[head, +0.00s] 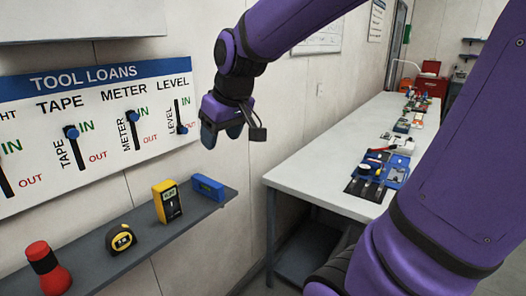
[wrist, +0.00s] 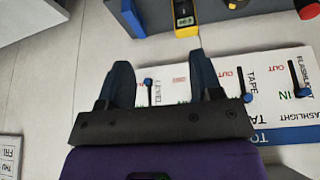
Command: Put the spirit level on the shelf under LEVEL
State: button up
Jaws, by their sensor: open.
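The spirit level (head: 208,188), a small blue block, rests on the grey wall shelf (head: 146,230) near its right end, below the LEVEL column of the board. It also shows at the top of the wrist view (wrist: 126,18), partly cut off. On the TOOL LOANS board (head: 95,95), the LEVEL slider's blue knob (head: 181,129) is low, beside OUT; it also shows in the wrist view (wrist: 148,81). My gripper (head: 222,134) is open and empty, right of the LEVEL slider and above the spirit level. Its blue fingers (wrist: 160,70) are spread apart in the wrist view.
A yellow meter (head: 167,201), a tape measure (head: 121,239) and a red flashlight (head: 47,268) stand left along the shelf. The TAPE (head: 71,132) and METER (head: 134,116) knobs are up, beside IN. A white table (head: 315,165) with tools along its right side stands to the right.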

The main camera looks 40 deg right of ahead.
jog(key=s+a+r+m, duration=0.1)
jog(key=s, duration=1.3)
jog(key=shift+s+a+r, duration=0.15)
jog(key=shift+s+a, duration=0.1)
jog(key=shift+s, duration=0.15)
